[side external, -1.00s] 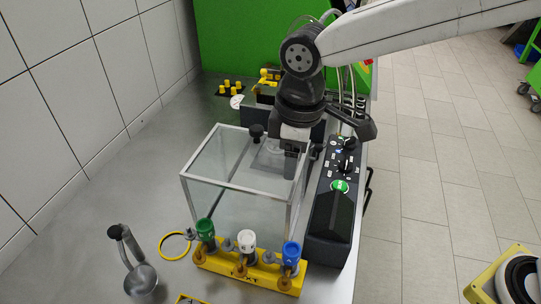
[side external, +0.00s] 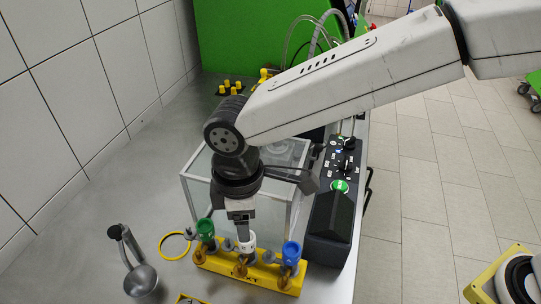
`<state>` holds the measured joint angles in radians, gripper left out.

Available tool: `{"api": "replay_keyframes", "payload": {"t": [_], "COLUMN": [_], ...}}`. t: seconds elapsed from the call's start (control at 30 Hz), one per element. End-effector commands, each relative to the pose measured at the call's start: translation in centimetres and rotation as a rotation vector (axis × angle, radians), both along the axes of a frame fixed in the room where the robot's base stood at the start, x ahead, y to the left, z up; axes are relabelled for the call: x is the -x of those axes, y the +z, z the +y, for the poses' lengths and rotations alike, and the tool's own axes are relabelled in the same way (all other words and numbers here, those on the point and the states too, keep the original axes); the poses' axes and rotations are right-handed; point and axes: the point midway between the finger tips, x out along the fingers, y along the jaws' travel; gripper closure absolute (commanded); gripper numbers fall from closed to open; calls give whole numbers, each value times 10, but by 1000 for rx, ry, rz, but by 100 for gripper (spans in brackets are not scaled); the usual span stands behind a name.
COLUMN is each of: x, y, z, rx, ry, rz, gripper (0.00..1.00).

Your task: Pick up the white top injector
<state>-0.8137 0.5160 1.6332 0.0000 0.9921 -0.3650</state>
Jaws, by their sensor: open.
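The white top injector (side external: 246,242) stands in the middle of a yellow holder (side external: 226,265), between a green-topped injector (side external: 206,230) on the left and a blue-topped injector (side external: 291,253) on the right. My gripper (side external: 243,232) points down directly over the white top, with its fingers at the height of the cap. The fingers overlap the cap's upper part in this view. I cannot tell whether they touch it. The gripper is open, and the injector is still upright in the holder.
A glass box (side external: 188,195) stands just behind the holder, partly hidden by my arm. A dark control unit (side external: 331,225) is to the right. A yellow ring (side external: 174,246) and a metal ladle (side external: 140,279) lie to the left on the steel table.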

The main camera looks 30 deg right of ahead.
Motion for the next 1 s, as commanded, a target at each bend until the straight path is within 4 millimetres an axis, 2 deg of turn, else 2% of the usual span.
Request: {"api": "replay_keyframes", "payload": {"t": [0.17,0.4,0.73,1.0], "x": [0,0,0,-1], "y": [-5,-24,-31,-58], "z": [0,0,0,2], "rx": [1,1,1,2], "ry": [-1,-1,-1,0], "rz": [2,2,2,2], "gripper": [36,36,36,36]}}
